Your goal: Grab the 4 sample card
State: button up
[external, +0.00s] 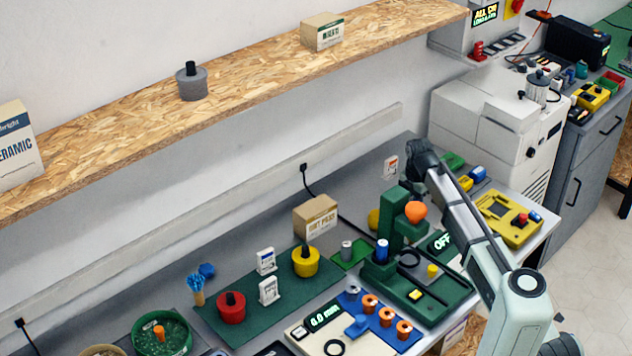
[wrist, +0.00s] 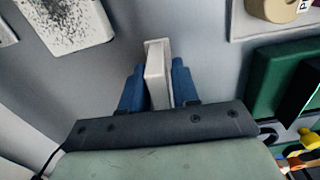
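A white sample card (external: 391,167) with a red mark stands out against the grey wall, beside my gripper (external: 408,168); its number is too small to read. In the wrist view the white card (wrist: 158,72) sits upright between my two blue fingers, which press on both sides of it. My gripper (wrist: 160,88) is shut on it. Two more white cards, one at the back (external: 265,261) and one in front (external: 268,291), stand on the green mat (external: 220,325).
A green press-like machine (external: 400,220) with an orange knob is below my gripper. A cardboard box (external: 315,216), a yellow pot (external: 305,262) and a red pot (external: 231,308) stand to the left. A yellow device (external: 508,217) and white printer (external: 490,125) are to the right.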

grip_shut()
jog(key=shift+r, duration=0.1)
